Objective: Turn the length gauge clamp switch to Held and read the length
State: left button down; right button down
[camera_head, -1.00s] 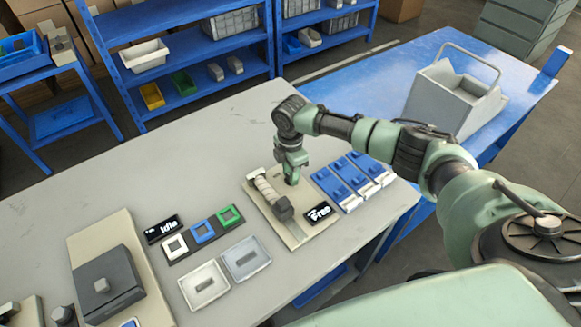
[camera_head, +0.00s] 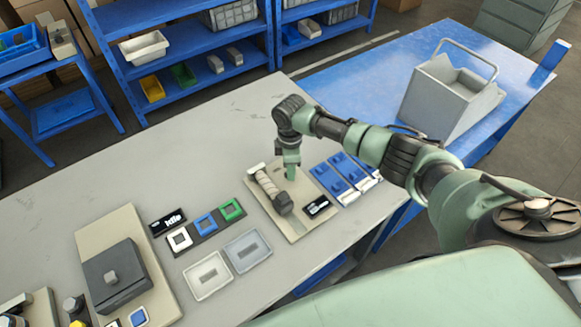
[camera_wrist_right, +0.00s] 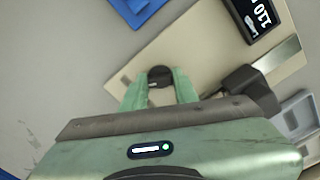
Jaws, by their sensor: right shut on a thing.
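The length gauge is a beige plate (camera_head: 306,191) with a pale cylindrical piece (camera_head: 266,183) and a dark block (camera_head: 283,204) along it. Its black display (camera_head: 317,206) is too small to read in the head view. In the right wrist view the display (camera_wrist_right: 258,14) shows "110", with the rest cut off by the frame edge. My right gripper (camera_head: 291,172) points down at the plate beside the cylinder. In the right wrist view its green fingers are shut on a round black knob (camera_wrist_right: 160,75), the clamp switch. My left gripper is out of view.
Blue-and-white blocks (camera_head: 345,178) stand close to the right of the gauge. A black "Idle" display (camera_head: 167,222), coloured square buttons (camera_head: 205,224) and two shallow trays (camera_head: 208,275) lie to its left. The grey table behind the gauge is clear.

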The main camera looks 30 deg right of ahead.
jog(key=shift+w+r, duration=0.1)
jog(key=c, duration=1.1)
grip_release()
notch_tip(320, 180, up, 8)
jog(key=shift+f+b, duration=0.1)
jog(key=shift+b, duration=0.55)
